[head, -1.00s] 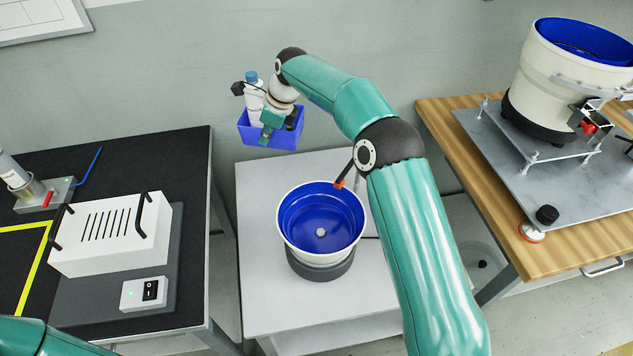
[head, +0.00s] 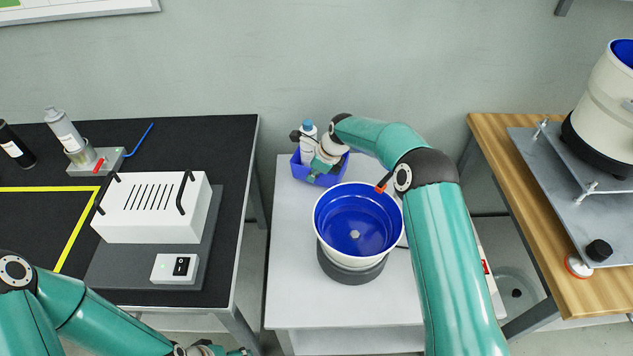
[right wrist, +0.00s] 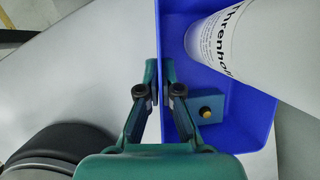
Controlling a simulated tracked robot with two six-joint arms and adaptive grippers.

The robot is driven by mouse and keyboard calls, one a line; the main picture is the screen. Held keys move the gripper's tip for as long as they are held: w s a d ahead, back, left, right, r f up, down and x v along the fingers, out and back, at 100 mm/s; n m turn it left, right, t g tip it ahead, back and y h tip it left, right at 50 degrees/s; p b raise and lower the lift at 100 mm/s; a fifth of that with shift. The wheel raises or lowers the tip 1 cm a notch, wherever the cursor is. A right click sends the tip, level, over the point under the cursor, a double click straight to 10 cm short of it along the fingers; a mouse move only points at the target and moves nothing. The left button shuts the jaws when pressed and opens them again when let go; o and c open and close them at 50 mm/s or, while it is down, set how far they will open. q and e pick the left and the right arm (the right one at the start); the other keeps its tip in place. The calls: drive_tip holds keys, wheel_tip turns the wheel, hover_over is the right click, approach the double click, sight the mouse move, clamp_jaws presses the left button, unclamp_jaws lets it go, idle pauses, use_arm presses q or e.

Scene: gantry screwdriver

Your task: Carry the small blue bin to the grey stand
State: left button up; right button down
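The small blue bin (head: 299,171) is at the back left of the grey stand (head: 291,265). It looks level and on or just above the top; I cannot tell which. My right gripper (head: 319,168) is shut on a bin wall. In the right wrist view its fingers (right wrist: 163,88) lie on either side of that wall. My left gripper (head: 222,351) shows only partly at the bottom edge, its fingers unclear.
A round feeder bowl (head: 358,222), blue inside, stands on the grey stand in front of the bin. A black table (head: 235,200) with a white vented box (head: 152,208) is to the left. A wooden table (head: 490,150) with another feeder is to the right.

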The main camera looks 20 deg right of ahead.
wheel_tip(320, 180, down, 4)
drive_tip(key=shift+r, duration=0.25)
drive_tip(key=c, duration=1.8)
unclamp_jaws()
drive_tip(key=shift+f, duration=0.1)
drive_tip(key=o, duration=0.5)
drive_tip(key=v, duration=1.2)
